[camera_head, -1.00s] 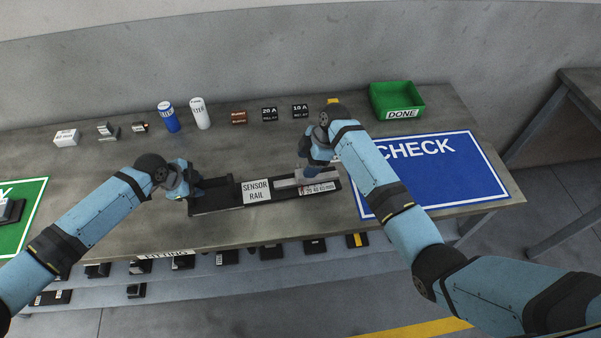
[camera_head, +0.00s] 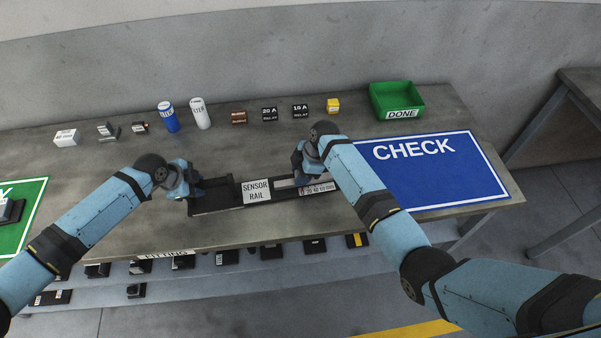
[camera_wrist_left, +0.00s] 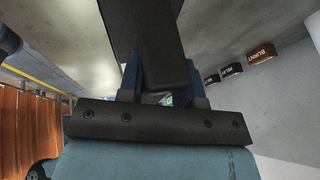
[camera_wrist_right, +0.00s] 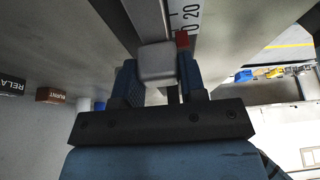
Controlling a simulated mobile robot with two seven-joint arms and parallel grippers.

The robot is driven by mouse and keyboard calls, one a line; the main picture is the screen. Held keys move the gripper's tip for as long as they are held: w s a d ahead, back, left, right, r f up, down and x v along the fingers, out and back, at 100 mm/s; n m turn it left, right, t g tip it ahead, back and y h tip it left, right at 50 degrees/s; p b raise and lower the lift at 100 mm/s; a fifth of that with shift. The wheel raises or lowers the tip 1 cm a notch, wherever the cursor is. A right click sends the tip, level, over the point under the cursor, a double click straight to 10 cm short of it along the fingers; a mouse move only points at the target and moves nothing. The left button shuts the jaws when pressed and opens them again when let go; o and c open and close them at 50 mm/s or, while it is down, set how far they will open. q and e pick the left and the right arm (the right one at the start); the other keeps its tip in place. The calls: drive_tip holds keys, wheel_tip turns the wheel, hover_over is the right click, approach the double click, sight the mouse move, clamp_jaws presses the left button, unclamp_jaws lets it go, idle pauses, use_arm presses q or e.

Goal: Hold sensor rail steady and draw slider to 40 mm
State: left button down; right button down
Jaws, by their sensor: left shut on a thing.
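The black sensor rail (camera_head: 217,200) lies on the bench, with a white "SENSOR RAIL" label and a scale (camera_head: 319,188) at its right part. My left gripper (camera_head: 188,183) is shut on the rail's left end; the left wrist view shows the dark rail end (camera_wrist_left: 150,45) between its fingers. My right gripper (camera_head: 300,172) is over the scale part. In the right wrist view the grey slider block (camera_wrist_right: 157,62) sits between its fingers, with a red pointer (camera_wrist_right: 182,40) near the 20 mark. Whether those fingers press on it is unclear. The head view hides the slider.
A blue CHECK mat (camera_head: 440,180) lies to the right, with a green DONE bin (camera_head: 399,97) behind it. Several small parts and two canisters, one blue (camera_head: 168,118), stand along the back. The bench between them and the rail is clear.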

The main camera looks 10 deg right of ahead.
drive_tip(key=shift+w+d, duration=0.15)
drive_tip(key=shift+d, duration=1.95)
drive_tip(key=c, duration=0.7)
unclamp_jaws()
drive_tip(key=v, duration=1.2)
